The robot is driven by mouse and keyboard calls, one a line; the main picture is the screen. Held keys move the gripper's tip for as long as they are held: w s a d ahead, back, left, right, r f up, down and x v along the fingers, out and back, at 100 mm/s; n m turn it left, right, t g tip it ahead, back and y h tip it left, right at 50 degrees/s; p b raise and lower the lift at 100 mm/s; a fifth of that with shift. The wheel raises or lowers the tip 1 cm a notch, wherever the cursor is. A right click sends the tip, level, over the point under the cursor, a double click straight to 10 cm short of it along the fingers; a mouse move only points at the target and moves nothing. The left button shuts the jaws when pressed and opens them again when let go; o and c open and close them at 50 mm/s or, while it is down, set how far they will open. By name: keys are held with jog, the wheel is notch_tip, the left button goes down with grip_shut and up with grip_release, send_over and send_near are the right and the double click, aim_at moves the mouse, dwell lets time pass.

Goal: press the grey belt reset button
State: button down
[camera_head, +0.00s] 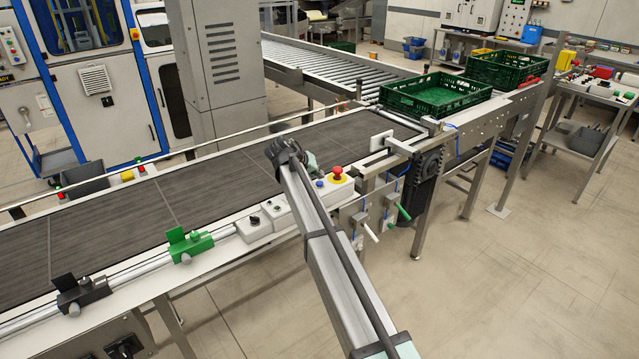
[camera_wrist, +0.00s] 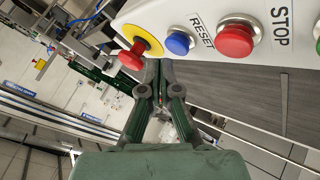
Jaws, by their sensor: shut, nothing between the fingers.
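The control box (camera_wrist: 180,15) is white and fills the top of the wrist view. It carries a blue button (camera_wrist: 179,42) beside the word RESET and a red button (camera_wrist: 236,39) beside the word STOP. A red mushroom button on a yellow base (camera_wrist: 140,46) is at its left end. No grey button shows on it. In the head view, the blue button (camera_head: 319,183) sits beside the red mushroom button (camera_head: 337,173) at the belt's near edge. My gripper (camera_wrist: 161,66) is shut and empty, its tips just below the blue button in the wrist view; contact cannot be told.
The dark belt (camera_head: 220,175) runs behind the box. Smaller control boxes (camera_head: 254,228) and a green bracket (camera_head: 189,244) line its near rail. A green crate (camera_head: 435,95) stands at the belt's far end. The floor at the right front is clear.

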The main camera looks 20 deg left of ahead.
aim_at(318, 183)
jog(key=shift+r+p, duration=0.75)
jog(key=shift+r, duration=1.8)
